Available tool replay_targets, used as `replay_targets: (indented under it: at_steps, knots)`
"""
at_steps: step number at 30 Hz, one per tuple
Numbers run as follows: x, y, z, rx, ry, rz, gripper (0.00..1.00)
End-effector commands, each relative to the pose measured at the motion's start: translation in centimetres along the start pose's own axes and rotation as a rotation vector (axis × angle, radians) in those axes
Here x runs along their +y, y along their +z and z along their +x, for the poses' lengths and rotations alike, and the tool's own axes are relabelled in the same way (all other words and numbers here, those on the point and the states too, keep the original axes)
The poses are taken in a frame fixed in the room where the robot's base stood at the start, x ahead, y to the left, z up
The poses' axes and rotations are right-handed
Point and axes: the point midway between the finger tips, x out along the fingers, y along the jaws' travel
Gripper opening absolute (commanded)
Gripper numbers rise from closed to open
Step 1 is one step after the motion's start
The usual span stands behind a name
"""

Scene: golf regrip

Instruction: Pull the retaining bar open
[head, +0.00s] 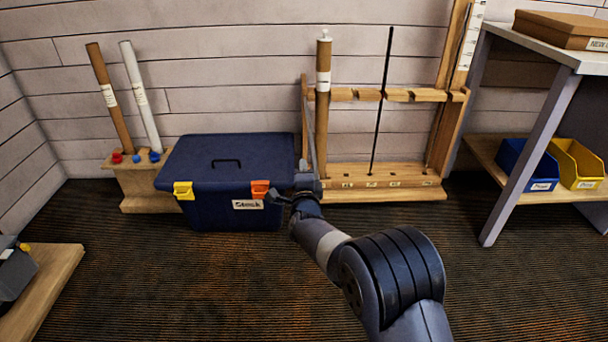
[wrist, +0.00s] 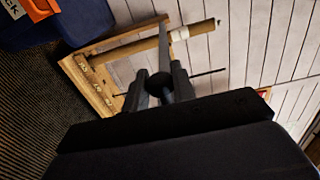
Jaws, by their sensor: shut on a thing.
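The retaining bar (head: 311,145) is a thin grey bar at the left end of the wooden club rack (head: 400,180). It points out from the rack toward me rather than lying across the rack's front. In the wrist view the bar (wrist: 164,48) runs away from my fingers to the rack frame. My gripper (head: 305,182) is shut on the dark round knob (wrist: 160,85) at the bar's near end. Both fingers show in the wrist view (wrist: 160,90). In the head view the knob is hidden by my gripper.
A blue lidded box (head: 225,160) stands close left of my gripper. A brown tube (head: 323,110) and a thin dark shaft (head: 381,100) stand in the rack. A bench (head: 530,110) with blue and yellow bins is at right.

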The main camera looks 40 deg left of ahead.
Motion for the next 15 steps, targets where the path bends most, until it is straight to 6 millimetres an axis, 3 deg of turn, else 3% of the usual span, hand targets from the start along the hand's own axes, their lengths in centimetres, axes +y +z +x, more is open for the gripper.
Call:
replay_targets:
  at_steps: [7,8,15]
  knots:
    - [-0.21,-0.18,0.1,0.003,-0.005,0.001,0.0]
    - [-0.22,-0.19,0.1,0.003,-0.005,0.001,0.26]
    - [-0.13,-0.12,0.05,0.002,-0.003,0.001,0.46]
